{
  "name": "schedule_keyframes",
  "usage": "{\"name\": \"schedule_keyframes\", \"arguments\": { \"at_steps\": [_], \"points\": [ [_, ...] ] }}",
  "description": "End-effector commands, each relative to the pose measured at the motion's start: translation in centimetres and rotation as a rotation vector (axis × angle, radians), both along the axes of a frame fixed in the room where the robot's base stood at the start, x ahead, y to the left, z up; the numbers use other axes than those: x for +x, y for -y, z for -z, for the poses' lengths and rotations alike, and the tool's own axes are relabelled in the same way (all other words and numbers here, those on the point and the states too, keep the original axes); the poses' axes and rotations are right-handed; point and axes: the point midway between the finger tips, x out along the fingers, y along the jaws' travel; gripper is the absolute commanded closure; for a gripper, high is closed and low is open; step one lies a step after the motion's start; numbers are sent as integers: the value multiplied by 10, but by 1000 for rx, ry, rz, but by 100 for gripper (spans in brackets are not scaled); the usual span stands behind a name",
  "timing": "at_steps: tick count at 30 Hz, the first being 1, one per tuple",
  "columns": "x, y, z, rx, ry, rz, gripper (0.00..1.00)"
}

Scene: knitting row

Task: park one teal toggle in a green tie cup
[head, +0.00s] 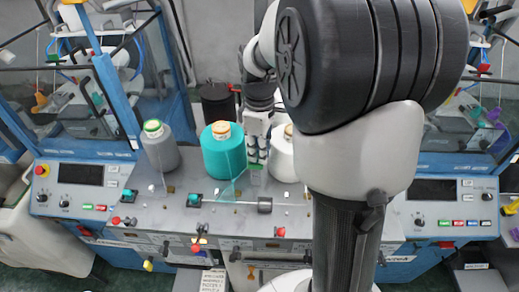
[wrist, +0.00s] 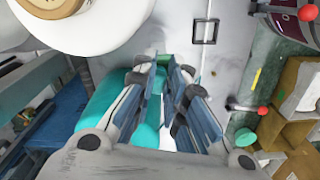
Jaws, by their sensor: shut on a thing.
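My gripper (head: 257,160) points down over the grey machine deck, just right of the teal yarn cone. In the wrist view its fingers (wrist: 165,75) are closed around a small teal-green piece (wrist: 161,60), which looks like a teal toggle and is mostly hidden by the fingers. Two small teal-green square pieces sit on the deck, one at the left (head: 128,196) and one nearer the middle (head: 194,200). I cannot tell whether either is a green tie cup.
A grey cone (head: 161,152) with a green top, the teal cone (head: 223,155) and a white cone (head: 281,158) stand along the deck. Control panels (head: 82,190) flank the deck. My arm hides its right part.

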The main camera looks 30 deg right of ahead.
Motion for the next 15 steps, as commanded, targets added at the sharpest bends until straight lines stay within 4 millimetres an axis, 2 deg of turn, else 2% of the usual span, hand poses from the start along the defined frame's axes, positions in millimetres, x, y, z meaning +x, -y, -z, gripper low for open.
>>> {"name": "schedule_keyframes", "arguments": {
  "at_steps": [11,12,15],
  "points": [
    [0,0,3,0,0,0,95],
    [0,0,3,0,0,0,85],
    [0,0,3,0,0,0,78]
  ]
}}
